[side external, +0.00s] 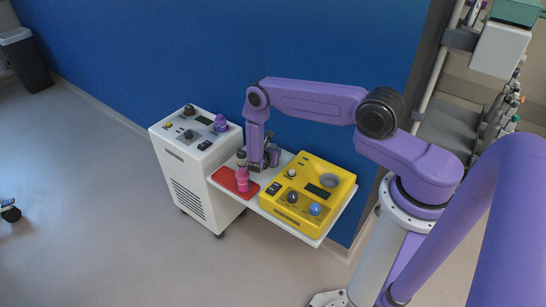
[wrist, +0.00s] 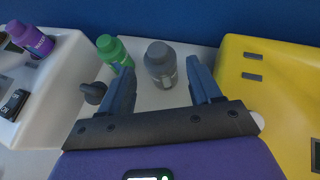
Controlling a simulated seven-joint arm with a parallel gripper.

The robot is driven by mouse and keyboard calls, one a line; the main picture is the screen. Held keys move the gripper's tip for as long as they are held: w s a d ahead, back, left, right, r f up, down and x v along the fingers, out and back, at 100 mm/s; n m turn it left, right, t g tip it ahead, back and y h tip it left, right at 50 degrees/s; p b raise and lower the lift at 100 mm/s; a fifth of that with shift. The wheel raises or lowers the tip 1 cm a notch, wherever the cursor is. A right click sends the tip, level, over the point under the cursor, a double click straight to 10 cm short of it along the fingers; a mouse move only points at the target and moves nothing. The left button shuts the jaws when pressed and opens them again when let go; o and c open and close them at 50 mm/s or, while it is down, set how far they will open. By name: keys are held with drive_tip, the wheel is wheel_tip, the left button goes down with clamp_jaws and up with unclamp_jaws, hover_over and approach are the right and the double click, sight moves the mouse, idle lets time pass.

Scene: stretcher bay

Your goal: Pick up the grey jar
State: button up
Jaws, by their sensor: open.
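The grey jar (wrist: 160,62) stands upright on the white shelf in the wrist view, with a grey lid and a label on its side. My gripper (wrist: 161,75) is open, with one finger to each side of the jar in the picture. The jar appears a little beyond the fingertips; I see no contact. In the side external view my gripper (side external: 267,158) is low over the shelf, and I cannot make out the grey jar there, probably hidden by my arm.
A green bottle (wrist: 115,52) stands close left of the jar. A yellow device (side external: 312,194) sits right on the shelf (side external: 278,208). A pink bottle (side external: 242,182) stands on a red mat (side external: 226,178). A white cabinet (side external: 190,172) carries a purple bottle (side external: 221,123). A blue wall (side external: 190,50) is behind.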

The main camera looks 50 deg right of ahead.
sight(273, 147)
drive_tip(key=shift+x, duration=2.8)
drive_tip(key=shift+w+r, duration=0.1)
drive_tip(key=shift+w, duration=0.05)
drive_tip(key=shift+c, duration=0.3)
drive_tip(key=shift+a, duration=0.1)
clamp_jaws()
